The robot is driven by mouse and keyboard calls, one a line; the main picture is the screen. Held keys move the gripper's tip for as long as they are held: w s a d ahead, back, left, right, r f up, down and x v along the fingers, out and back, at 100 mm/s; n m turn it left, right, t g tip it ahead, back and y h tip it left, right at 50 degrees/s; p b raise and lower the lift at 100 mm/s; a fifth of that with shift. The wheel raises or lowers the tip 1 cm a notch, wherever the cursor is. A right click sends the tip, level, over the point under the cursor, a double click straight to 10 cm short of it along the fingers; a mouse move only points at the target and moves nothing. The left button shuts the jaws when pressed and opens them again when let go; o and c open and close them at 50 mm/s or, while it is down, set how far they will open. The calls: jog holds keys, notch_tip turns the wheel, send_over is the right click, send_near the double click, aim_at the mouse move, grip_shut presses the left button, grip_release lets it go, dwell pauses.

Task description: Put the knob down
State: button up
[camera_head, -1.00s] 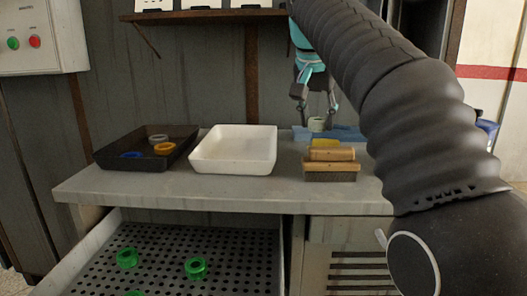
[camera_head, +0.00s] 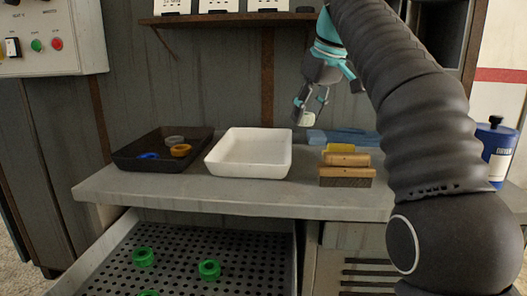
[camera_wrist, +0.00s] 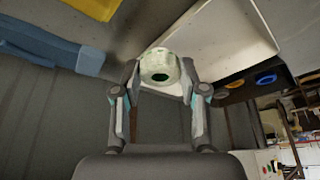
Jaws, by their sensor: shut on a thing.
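My gripper (camera_head: 311,108) is in the air above the back of the bench, between the white tray and the brushes. It is shut on a pale, cream-coloured knob (camera_head: 307,119). In the wrist view the knob (camera_wrist: 159,69) sits between the two fingertips (camera_wrist: 160,78), round with a dark hole in its face. The white tray (camera_head: 213,167) stands empty to the left of my gripper. The black tray (camera_head: 135,165) further left holds blue, orange and grey rings.
Wooden brushes (camera_head: 346,177) and a yellow block lie right of the white tray, with a flat blue thing (camera_head: 345,137) behind them. A blue canister (camera_head: 494,152) stands at the right. Below, an open perforated drawer (camera_head: 225,250) holds green rings. A shelf (camera_head: 228,19) runs above.

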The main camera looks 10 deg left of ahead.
send_over(264, 161)
jog(key=f, duration=0.5)
jog(key=shift+s+d+f+b, duration=0.2)
jog(key=shift+s+d+b, duration=0.15)
jog(key=shift+d, duration=0.05)
jog(key=shift+f+b, duration=0.85)
jog(key=shift+f, duration=1.05)
jog(key=o, duration=1.3)
jog(key=shift+f, duration=0.1)
jog(key=shift+c, duration=0.2)
jog(key=p+v, duration=0.2)
jog(key=v, duration=1)
jog(key=shift+w, duration=0.1)
